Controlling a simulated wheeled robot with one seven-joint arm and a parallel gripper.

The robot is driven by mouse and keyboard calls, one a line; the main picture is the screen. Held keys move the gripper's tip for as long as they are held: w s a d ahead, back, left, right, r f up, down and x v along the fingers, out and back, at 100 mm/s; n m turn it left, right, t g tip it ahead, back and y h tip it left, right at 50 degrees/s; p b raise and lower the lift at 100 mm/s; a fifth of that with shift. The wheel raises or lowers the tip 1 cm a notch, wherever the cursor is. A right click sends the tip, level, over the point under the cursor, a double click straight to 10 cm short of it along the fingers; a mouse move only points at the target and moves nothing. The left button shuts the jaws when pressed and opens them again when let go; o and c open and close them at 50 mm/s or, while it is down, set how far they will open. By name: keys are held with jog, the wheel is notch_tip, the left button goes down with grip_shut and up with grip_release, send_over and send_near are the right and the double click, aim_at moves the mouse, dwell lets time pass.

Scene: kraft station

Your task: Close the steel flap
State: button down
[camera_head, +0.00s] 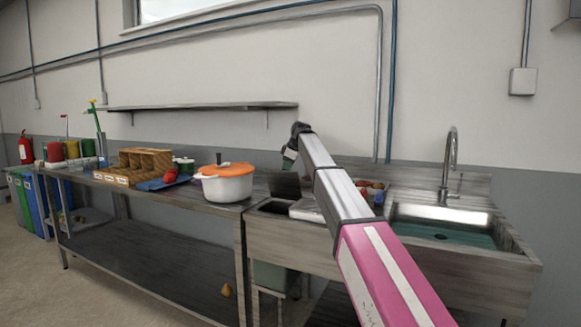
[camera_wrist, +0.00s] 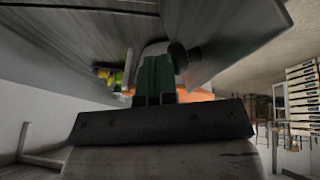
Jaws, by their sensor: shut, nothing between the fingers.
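The steel flap (camera_head: 285,185) looks like a dark panel standing raised at the back of a dark opening (camera_head: 273,207) in the steel counter, left of the sink. My gripper (camera_head: 290,158) is just above the flap's top edge, with my arm reaching in from the lower right. I cannot tell whether it touches the flap. In the wrist view, my gripper (camera_wrist: 155,85) has its green-and-dark fingers shut and empty. A grey metal panel (camera_wrist: 232,38) lies close to the fingers on the right there; I cannot tell if it is the flap.
A white pot (camera_head: 228,187) with an orange lid stands on the steel table left of the opening. A sink (camera_head: 440,232) with a tall tap (camera_head: 449,165) is on the right. Red items (camera_head: 372,190) lie behind my arm. A wall shelf (camera_head: 200,106) hangs above.

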aim_at(279, 177)
jog(key=s+f+t, duration=0.1)
jog(key=s, duration=0.1)
jog(key=s+a+f+t+h, duration=0.1)
jog(key=s+t, duration=0.1)
jog(key=s, duration=0.1)
jog(key=s+a+f+n+t, duration=0.1)
jog(key=s, duration=0.1)
jog(key=shift+s+a+t, duration=0.2)
jog(key=shift+s+t, duration=0.2)
jog(key=s+a+f+n+t+h, duration=0.1)
jog(key=s+f+t, duration=0.3)
jog(key=f, duration=0.5)
jog(key=shift+s+a+t, duration=0.3)
jog(key=shift+s+a, duration=0.35)
jog(key=shift+s, duration=0.2)
jog(key=shift+f, duration=0.1)
